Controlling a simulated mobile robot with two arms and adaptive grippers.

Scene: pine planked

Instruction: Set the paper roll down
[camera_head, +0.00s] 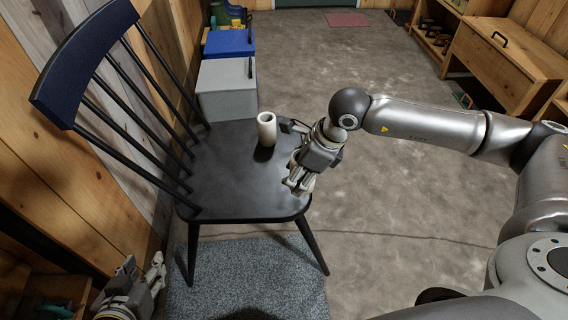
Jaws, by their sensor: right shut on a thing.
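The paper roll (267,131) is a pale, hollow cylinder, upright over the dark seat of the chair (226,187). A dark shadow lies on the seat just below it. I cannot tell whether its base touches the seat. My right gripper (296,158) is right beside the roll, above the seat's right edge, and is shut on it. One finger reaches towards the roll's right side; the exact contact is hard to see. My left gripper (146,275) is low at the bottom left, away from the roll and empty, with its fingers apart.
The chair's spindled back (86,64) rises on the left by the plank wall. A grey box (226,90) and a blue box (229,43) stand behind the chair. A grey rug (245,275) lies in front. Wooden cabinets (505,60) line the right; the concrete floor between is clear.

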